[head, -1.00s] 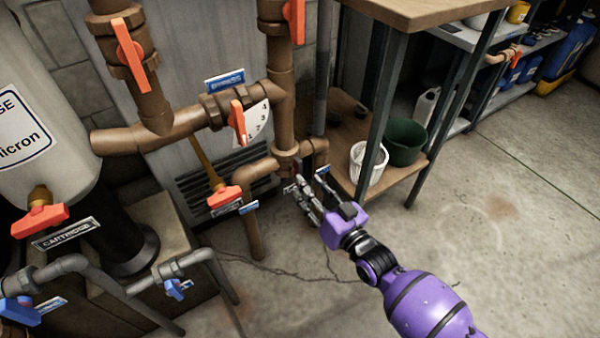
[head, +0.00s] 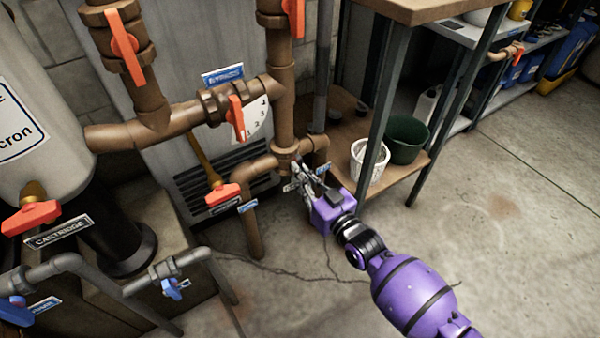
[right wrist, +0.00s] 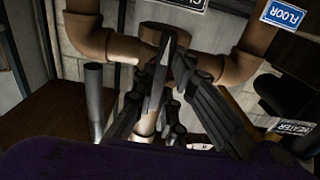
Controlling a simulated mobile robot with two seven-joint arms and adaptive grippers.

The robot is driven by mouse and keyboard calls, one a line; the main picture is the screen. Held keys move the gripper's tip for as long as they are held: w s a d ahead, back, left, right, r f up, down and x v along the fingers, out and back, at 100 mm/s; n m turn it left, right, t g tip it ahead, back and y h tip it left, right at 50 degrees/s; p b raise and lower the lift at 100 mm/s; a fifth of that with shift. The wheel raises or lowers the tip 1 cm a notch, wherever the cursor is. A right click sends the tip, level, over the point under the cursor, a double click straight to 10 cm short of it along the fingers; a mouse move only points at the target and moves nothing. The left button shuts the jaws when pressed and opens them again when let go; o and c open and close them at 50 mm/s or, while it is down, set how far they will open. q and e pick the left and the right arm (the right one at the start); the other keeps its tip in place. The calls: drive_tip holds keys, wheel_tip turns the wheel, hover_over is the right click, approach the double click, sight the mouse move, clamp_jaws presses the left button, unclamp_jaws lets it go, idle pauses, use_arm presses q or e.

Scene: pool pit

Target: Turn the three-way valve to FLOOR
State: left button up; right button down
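The three-way valve (head: 284,158) sits where the brown pipes meet, low in front of the grey cabinet. In the right wrist view its brown body (right wrist: 160,32) is partly behind my fingers, and I cannot make out its handle. My left gripper is out of view.
Other orange-handled valves (head: 236,117) are on the pipes above and left. A wooden-shelved bench (head: 395,185) with a white basket (head: 368,160) and a green bucket (head: 405,140) stands close right. The concrete floor (head: 510,240) at right is clear.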

idle(0.4)
drive_tip(key=m+b, duration=0.4)
drive_tip(key=m, duration=1.4)
drive_tip(key=shift+m, duration=0.3)
drive_tip(key=c, duration=1.7)
unclamp_jaws()
drive_tip(key=v, duration=0.7)
